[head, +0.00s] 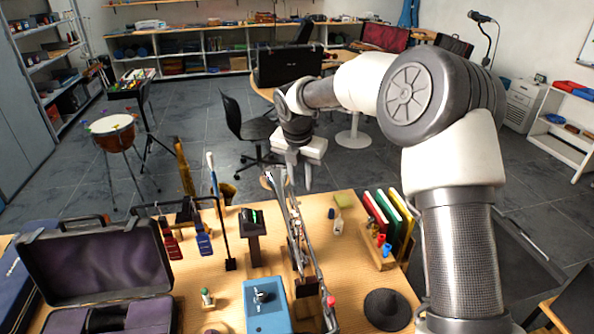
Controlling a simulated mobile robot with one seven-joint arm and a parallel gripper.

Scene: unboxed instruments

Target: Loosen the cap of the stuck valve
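A long, slim silver instrument (298,238) with metal keys or valves stands tilted in the middle of the wooden table. I cannot make out a single valve or its cap at this size. My arm reaches over from the right, and my gripper (291,158) hangs above the table's far edge, near the instrument's upper end.
An open purple-lined case (95,262) fills the left of the table. A blue box with a knob (266,308) stands at front centre. Small bottles (207,297) stand between.

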